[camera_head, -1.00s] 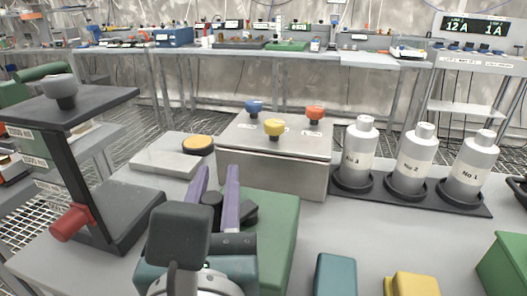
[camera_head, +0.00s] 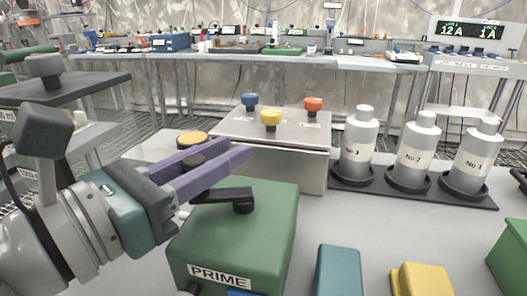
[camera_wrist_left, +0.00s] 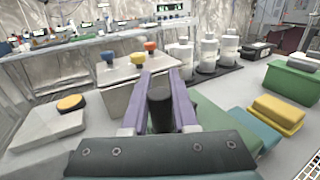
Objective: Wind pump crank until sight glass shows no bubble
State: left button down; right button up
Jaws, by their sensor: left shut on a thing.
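A green pump box (camera_head: 240,235) labelled PRIME sits at the front of the bench. A black crank arm (camera_head: 222,196) lies on its top and points left from its hub. My left gripper (camera_head: 236,150) comes in from the left, with purple fingers shut around the crank's upright dark handle (camera_head: 193,160). In the left wrist view the handle (camera_wrist_left: 160,108) stands between the two fingers. The sight glass cannot be made out. My right gripper is not in view.
A steel box (camera_head: 275,155) with blue, yellow and red knobs stands behind the pump. Three bottles (camera_head: 416,150) stand in a black rack at right. Teal (camera_head: 338,270) and yellow (camera_head: 420,280) blocks lie at front right. A yellow-topped button (camera_head: 192,138) is behind the gripper.

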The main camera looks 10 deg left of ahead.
pick_arm(q)
jog(key=shift+w+d+f+m+g+h+b, duration=0.15)
jog(key=shift+w+m+g+h+b, duration=0.1)
jog(key=shift+m+g+h+b, duration=0.85)
jog(key=shift+w+d+f+m+g+h+b, duration=0.1)
jog(key=shift+w+m+g+h+b, duration=0.15)
jog(key=shift+m+h+b, duration=0.85)
jog(key=shift+d+r+g+h+b, duration=0.2)
jog(key=shift+g+h+b, duration=0.4)
jog(key=shift+g+b, duration=0.45)
jog(key=c, duration=0.7)
grip_release()
jog(key=shift+s+a, duration=0.25)
jog(key=shift+a, duration=0.2)
jog(key=v, duration=0.9)
jog(key=shift+b, duration=0.4)
